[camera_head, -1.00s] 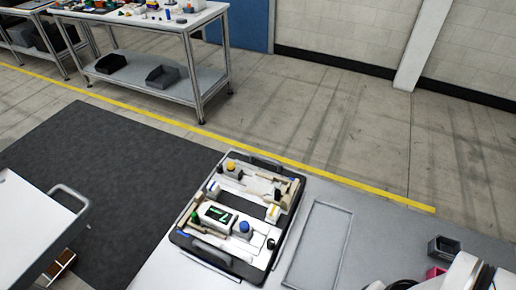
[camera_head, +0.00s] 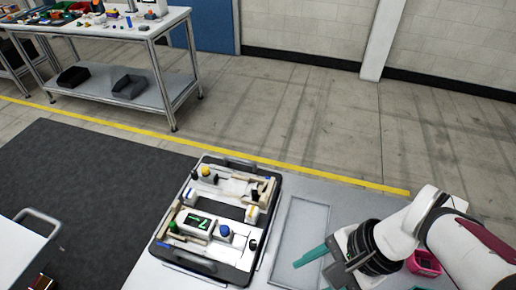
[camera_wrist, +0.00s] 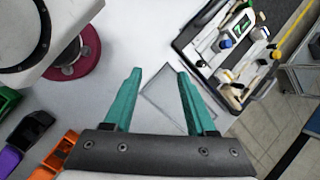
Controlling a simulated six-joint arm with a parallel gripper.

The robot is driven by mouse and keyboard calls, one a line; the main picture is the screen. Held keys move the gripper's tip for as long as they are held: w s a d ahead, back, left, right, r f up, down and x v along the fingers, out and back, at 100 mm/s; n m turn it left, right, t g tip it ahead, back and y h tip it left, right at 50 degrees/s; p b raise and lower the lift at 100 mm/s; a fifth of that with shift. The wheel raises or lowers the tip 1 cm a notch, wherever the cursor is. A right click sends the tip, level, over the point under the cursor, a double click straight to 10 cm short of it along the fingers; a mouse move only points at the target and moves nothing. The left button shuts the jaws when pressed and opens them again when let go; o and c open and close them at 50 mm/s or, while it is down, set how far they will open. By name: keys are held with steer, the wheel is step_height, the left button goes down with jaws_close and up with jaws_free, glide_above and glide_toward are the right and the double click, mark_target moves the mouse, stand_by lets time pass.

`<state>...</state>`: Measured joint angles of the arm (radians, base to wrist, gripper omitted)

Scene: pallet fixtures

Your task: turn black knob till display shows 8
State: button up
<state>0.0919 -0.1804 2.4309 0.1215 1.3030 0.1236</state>
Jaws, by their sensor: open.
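A black tray (camera_head: 158,240) on the grey table holds white fixtures. One has a dark display (camera_head: 196,224) with a green digit, perhaps a 2 but too small to read surely. A small black knob (camera_head: 253,244) sits at the tray's right side, near a blue knob (camera_head: 224,232). Another small black part (camera_head: 254,195) stands farther back; its kind is unclear. My gripper (camera_head: 314,267) has teal fingers and is right of the tray, apart from it. In the wrist view my gripper (camera_wrist: 159,73) is open and empty, with the display (camera_wrist: 240,27) at upper right.
A shallow rectangular outline (camera_head: 325,225) lies on the table between tray and gripper. A pink bin (camera_head: 424,264) is near my arm. Green (camera_wrist: 8,101), black (camera_wrist: 30,130), purple (camera_wrist: 10,160) and orange (camera_wrist: 62,146) bins show at left in the wrist view.

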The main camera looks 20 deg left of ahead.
mark_target(254, 243)
steer(key=w+a+f+m+t+y, duration=0.1)
steer(key=w+f+m+y, duration=0.15)
steer(key=w+m, duration=0.2)
steer(key=w+a+f+m+y, duration=0.1)
steer(key=w+f+m+y, duration=0.1)
steer(key=w+f+m, duration=0.3)
steer(key=shift+n+h, duration=0.25)
steer(key=shift+n, duration=0.5)
steer(key=x, duration=1)
steer(key=w+x, duration=0.1)
steer(key=x, duration=0.3)
steer(key=shift+a, duration=0.55)
jaws_close()
